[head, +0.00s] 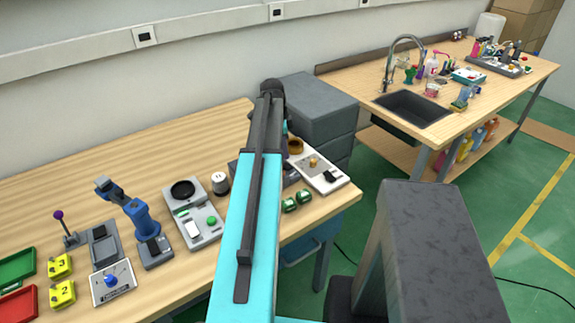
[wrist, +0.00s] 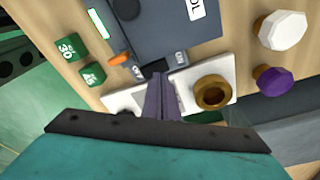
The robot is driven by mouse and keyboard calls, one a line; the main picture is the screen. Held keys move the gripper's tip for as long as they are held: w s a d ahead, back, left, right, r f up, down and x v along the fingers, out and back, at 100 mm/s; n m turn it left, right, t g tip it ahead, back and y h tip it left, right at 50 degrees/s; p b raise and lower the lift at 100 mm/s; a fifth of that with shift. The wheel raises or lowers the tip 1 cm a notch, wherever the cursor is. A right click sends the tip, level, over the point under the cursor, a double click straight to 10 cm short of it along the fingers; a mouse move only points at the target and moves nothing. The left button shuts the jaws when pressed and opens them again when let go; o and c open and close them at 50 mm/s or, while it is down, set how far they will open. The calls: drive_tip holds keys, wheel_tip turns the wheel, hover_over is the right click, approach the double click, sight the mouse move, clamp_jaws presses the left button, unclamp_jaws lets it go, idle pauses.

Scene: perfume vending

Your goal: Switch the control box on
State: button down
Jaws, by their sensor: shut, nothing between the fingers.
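The control box is a dark blue-grey box (wrist: 150,32) at the top middle of the wrist view, with a lit green display strip and a white label partly cut off. A small black switch (wrist: 155,68) sits at its near edge, with small white markings on both sides and an orange part (wrist: 119,58) to the left. My gripper (wrist: 158,80) is shut and empty, its fingertips right at the switch; I cannot tell whether they touch it. In the head view my turquoise arm hides my gripper and most of the dark box (head: 234,170).
Green numbered blocks (wrist: 73,47) stand left of the box; a white knob (wrist: 282,30) and purple knob (wrist: 273,81) stand right. A scale (head: 203,228) and blue device (head: 145,222) stand left on the bench.

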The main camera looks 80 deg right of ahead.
sight(286, 165)
drive_tip(key=shift+r+p, duration=1.1)
drive_tip(key=shift+r, duration=1)
drive_tip(key=shift+s, duration=0.15)
